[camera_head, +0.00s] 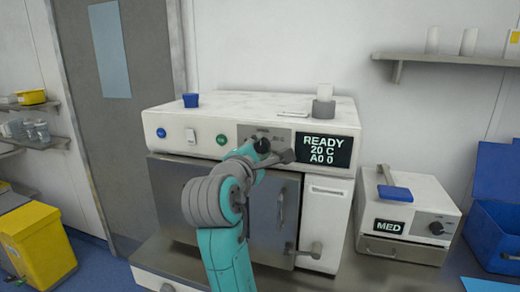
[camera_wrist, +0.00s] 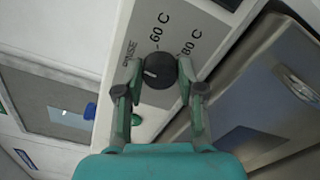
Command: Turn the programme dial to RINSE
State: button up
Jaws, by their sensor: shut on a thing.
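The programme dial (camera_wrist: 160,72) is a round black knob on a grey panel. In the wrist view my gripper (camera_wrist: 160,70) has one finger on each side of it, shut on it. A white mark on the dial lies toward the left in that view, on the side of the RINSE label (camera_wrist: 128,57); I cannot tell whether it lines up exactly. The 60 C (camera_wrist: 160,28) and 80 C (camera_wrist: 188,42) labels lie above and to the right. In the head view the dial (camera_head: 262,146) is partly hidden by my gripper (camera_head: 272,157). The display (camera_head: 324,150) reads READY, 20 C, A0 0.
The washer (camera_head: 165,167) has a steel door below the panel, with a handle (camera_head: 282,207) near my arm. Green (camera_head: 221,139) and blue (camera_head: 161,133) buttons sit left of the dial. A smaller MED unit (camera_head: 425,205) stands to the right.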

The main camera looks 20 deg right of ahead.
jog(key=shift+n, duration=0.5)
jog(key=o, duration=1.1)
jog(key=shift+o, duration=0.2)
jog(key=shift+a, duration=0.1)
jog(key=v, duration=1.2)
jog(key=shift+f, duration=0.1)
